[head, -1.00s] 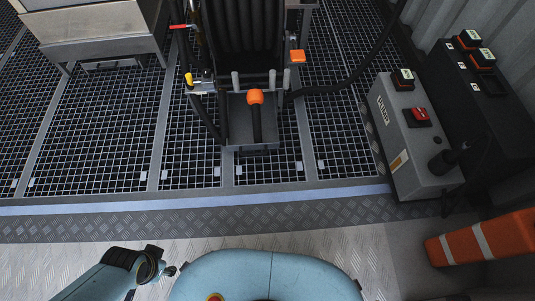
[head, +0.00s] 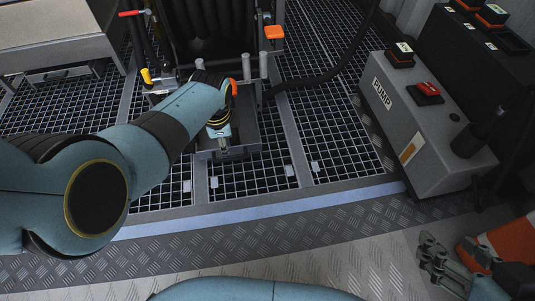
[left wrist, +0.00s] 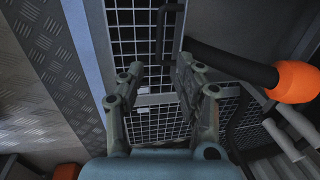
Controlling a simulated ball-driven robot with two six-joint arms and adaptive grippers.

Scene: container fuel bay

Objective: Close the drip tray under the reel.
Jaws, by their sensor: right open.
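The drip tray (head: 247,138), a flat grey tray, juts out in front of and below the black reel (head: 208,25) in the head view. My left arm reaches in from the left and hides part of it. My left gripper (head: 224,148) is over the tray's front, pointing down. In the left wrist view my left gripper (left wrist: 157,70) has its fingers apart with nothing between them. A dark bar handle (left wrist: 161,35) shows just beyond the fingertips, beside a grey surface that is probably the tray. My right gripper (head: 432,252) is open and empty at the lower right.
A hose nozzle with an orange end (left wrist: 297,81) lies close to the left gripper. A grey pump box (head: 425,120) stands at the right. Open grating (head: 330,130) lies between it and the tray. An orange-white barrier (head: 510,245) is behind the right gripper.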

